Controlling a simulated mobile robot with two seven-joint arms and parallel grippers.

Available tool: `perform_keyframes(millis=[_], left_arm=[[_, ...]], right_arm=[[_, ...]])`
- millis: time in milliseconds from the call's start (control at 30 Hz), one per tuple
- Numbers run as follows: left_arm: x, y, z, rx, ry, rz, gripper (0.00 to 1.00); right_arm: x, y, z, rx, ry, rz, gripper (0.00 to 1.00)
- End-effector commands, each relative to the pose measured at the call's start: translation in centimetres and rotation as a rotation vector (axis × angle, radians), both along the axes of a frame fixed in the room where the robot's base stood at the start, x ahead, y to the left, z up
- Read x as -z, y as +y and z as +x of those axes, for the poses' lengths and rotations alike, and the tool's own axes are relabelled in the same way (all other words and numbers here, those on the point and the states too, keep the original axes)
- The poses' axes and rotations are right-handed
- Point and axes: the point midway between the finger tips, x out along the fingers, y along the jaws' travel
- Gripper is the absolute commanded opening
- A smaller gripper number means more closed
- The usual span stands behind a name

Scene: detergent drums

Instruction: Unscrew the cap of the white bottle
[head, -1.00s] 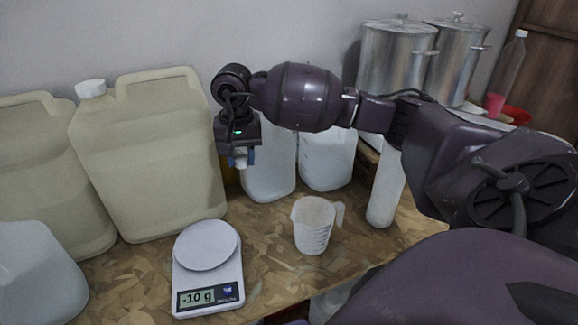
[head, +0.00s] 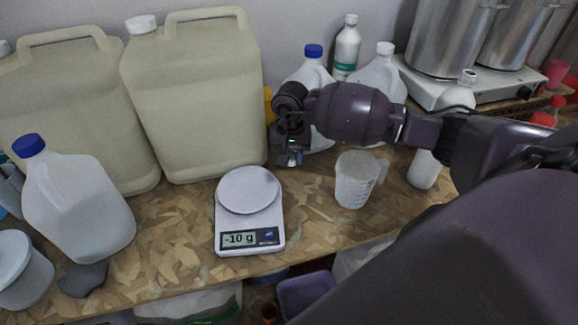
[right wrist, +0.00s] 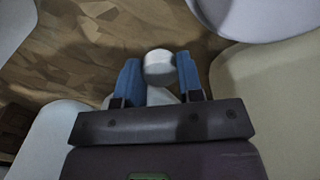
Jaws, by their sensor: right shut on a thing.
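A white bottle (head: 425,168) stands upright on the worktop right of the measuring jug. My right arm crosses in front of its middle. Its top (head: 467,77) shows above the arm and looks uncapped, but it is small. My right gripper (head: 289,160) is left of the bottle and apart from it, above the worktop behind the scale. In the right wrist view, its blue fingers (right wrist: 157,76) are shut on a small round white piece that looks like a cap (right wrist: 158,64). My left gripper is not in view.
A scale (head: 250,215) reading -10 g and a measuring jug (head: 357,180) stand near the front. Large beige canisters (head: 195,95) and a blue-capped jug (head: 75,200) stand left. Translucent jugs (head: 378,75) and a green-labelled bottle (head: 347,45) stand behind my arm.

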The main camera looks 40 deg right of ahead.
Motion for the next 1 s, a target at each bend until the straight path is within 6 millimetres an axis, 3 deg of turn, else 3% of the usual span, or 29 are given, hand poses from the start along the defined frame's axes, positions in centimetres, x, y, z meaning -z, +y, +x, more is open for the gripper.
perform_keyframes(millis=[267,667,700,833,1000], left_arm=[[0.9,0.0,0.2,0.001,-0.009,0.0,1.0],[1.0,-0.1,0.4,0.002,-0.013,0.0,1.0],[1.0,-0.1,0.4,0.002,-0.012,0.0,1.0],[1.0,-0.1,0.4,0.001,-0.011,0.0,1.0],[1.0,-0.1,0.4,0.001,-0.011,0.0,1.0]], right_arm=[[3.8,0.0,-0.7,-0.009,0.001,0.002,0.06],[4.2,-0.1,-0.7,-0.011,0.0,0.0,0.06],[4.1,-0.1,-0.7,-0.011,0.0,0.0,0.37],[4.0,-0.1,-0.7,-0.011,0.0,0.0,0.57],[4.0,-0.1,-0.7,-0.011,0.0,0.0,0.6]])
